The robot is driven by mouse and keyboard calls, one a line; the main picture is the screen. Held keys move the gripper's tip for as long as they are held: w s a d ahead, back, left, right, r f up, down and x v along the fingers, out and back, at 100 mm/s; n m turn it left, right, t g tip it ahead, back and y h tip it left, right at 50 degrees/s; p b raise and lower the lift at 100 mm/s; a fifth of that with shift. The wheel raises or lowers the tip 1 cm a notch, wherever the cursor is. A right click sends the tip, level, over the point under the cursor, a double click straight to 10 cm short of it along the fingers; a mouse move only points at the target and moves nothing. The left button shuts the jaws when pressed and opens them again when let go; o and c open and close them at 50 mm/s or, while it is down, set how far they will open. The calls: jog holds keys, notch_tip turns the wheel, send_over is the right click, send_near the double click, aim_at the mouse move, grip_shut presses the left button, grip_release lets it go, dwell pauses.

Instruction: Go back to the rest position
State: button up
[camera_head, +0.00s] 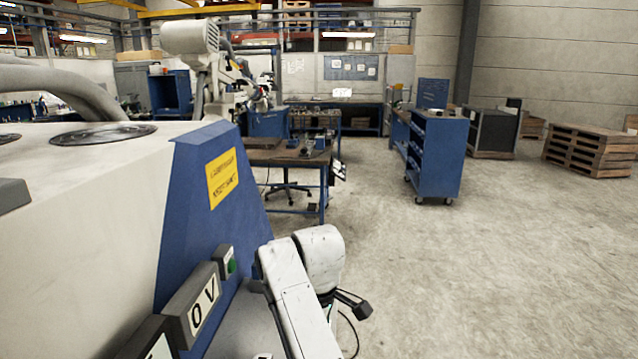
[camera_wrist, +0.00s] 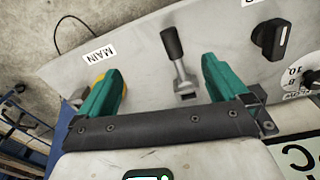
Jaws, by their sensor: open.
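A lever switch with a black handle (camera_wrist: 172,42) and metal base shows between and beyond the fingers. I cannot tell how far it is from the fingertips. A MAIN label (camera_wrist: 99,55) is to the left of the lever, upside down in the wrist view. A black rotary knob (camera_wrist: 270,38) is on the right. In the head view my white arm (camera_head: 300,290) is folded at bottom centre; the gripper's fingers cannot be made out there.
A large machine with a blue panel (camera_head: 205,215) and yellow label fills the left, close to my arm. A blue wheeled cabinet (camera_head: 437,155), a workbench (camera_head: 300,155) and pallets (camera_head: 590,150) stand farther back. The concrete floor at right is clear.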

jog(key=s+d+f+m+t, duration=0.1)
jog(key=s+d+f+m, duration=0.3)
jog(key=s+d+f, duration=0.4)
jog(key=s+d+f+m+t, duration=0.2)
jog(key=s+d+f+m, duration=0.3)
jog(key=d, duration=0.4)
jog(key=s+d+r+m+t, duration=0.1)
jog(key=s+d+m, duration=0.3)
jog(key=s, duration=0.5)
jog(key=s+d+m, duration=0.2)
jog(key=s+d, duration=0.3)
jog(key=s, duration=0.4)
jog(key=s+d+f+g, duration=0.2)
jog(key=s+f, duration=0.3)
jog(key=s, duration=0.6)
jog(key=shift+f+g, duration=0.2)
jog(key=shift+g, duration=0.6)
